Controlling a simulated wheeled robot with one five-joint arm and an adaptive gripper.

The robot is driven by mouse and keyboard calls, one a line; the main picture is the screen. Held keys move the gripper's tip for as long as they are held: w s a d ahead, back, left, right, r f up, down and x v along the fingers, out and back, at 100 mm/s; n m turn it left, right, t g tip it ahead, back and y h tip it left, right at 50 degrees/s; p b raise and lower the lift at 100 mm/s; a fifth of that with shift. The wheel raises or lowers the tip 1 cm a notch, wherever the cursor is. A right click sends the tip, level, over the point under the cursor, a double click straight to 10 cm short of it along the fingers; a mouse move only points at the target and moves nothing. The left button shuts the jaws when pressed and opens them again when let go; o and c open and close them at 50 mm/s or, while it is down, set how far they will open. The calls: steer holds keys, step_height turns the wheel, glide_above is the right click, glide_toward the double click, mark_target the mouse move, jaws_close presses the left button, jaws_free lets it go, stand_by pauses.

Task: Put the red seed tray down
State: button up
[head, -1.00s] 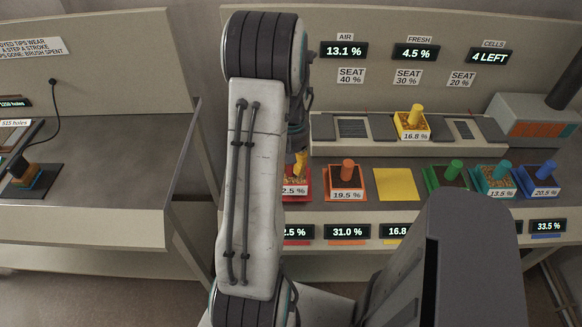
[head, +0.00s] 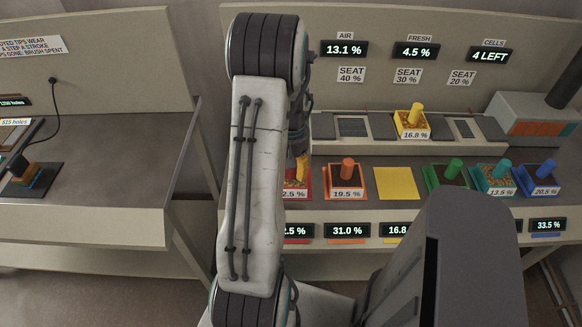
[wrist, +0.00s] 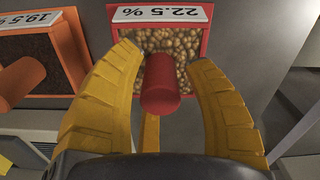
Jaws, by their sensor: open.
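The red seed tray (wrist: 207,35) holds pale round seeds and has a red upright handle (wrist: 160,85) and a 22.5 % label. In the head view the red tray (head: 308,183) stands at the left end of the front row on the bench, partly hidden behind my arm. My gripper (wrist: 164,62) is open, with yellow fingers on both sides of the handle and gaps between them and it. One yellow finger of my gripper (head: 301,168) shows above the tray in the head view. The tray's underside is hidden.
The orange tray (head: 346,178) stands close on the right of the red one. A bare yellow mat (head: 396,184) follows, then green, teal and blue trays. The yellow tray (head: 412,122) sits on the raised shelf behind. A separate table (head: 120,160) is on the left.

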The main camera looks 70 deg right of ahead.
steer(key=shift+r, duration=0.1)
step_height(320, 180, up, 12)
steer(key=shift+f, duration=0.1)
steer(key=shift+w+a+r, duration=0.1)
steer(key=shift+w+r, duration=0.05)
steer(key=shift+r, duration=0.05)
steer(key=w+a+r+n+t+h, duration=0.1)
steer(key=w+a+r+n, duration=0.15)
steer(key=w+a, duration=0.5)
steer(key=w+a+r+n, duration=0.2)
steer(key=w+a+r, duration=0.1)
steer(key=w+a, duration=0.4)
steer(key=s+a+n+t, duration=0.1)
steer(key=s+a+n, duration=0.1)
steer(key=a, duration=0.9)
steer(key=s+a+n+t+y, duration=0.1)
steer(key=a+n, duration=0.4)
steer(key=a, duration=0.7)
steer(key=shift+s+a+r+t, duration=0.15)
steer(key=shift+s+r+t, duration=0.2)
steer(key=shift+t, duration=0.15)
